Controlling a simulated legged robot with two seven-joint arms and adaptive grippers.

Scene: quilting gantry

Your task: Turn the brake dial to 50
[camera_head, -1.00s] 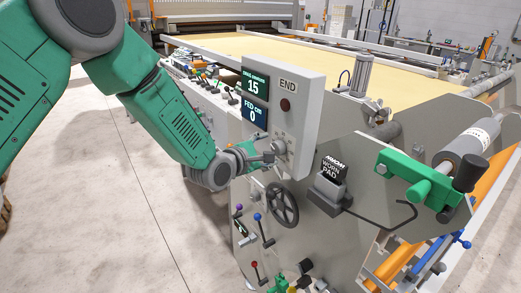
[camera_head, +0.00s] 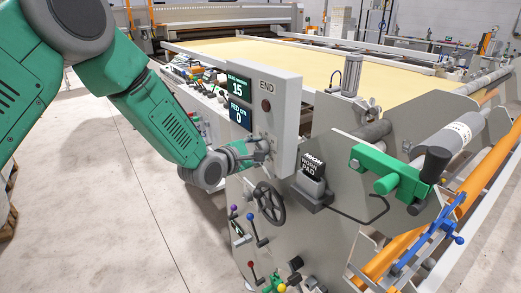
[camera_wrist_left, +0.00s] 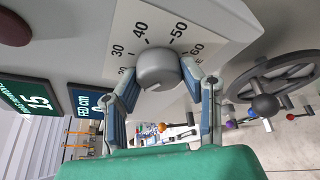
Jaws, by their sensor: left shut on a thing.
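The brake dial is a round grey knob (camera_wrist_left: 158,68) on a pale scale plate (camera_wrist_left: 185,20) with marks 20, 30, 40, 50 and 60 in the left wrist view. A small light mark shows on the knob's near face; I cannot tell which number it answers to. My left gripper (camera_wrist_left: 162,78) has its two fingers on opposite sides of the knob, shut on it. In the head view the gripper (camera_head: 262,148) is at the front of the grey control box (camera_head: 285,110) and largely hides the knob. The upper display (camera_head: 238,86) reads 15. My right gripper is not in view.
A lower display (camera_head: 240,117) reads 0. A dark red button (camera_head: 266,105) sits above the dial. A black handwheel (camera_head: 269,203) and several coloured-knob levers are below. Open floor lies left of the machine.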

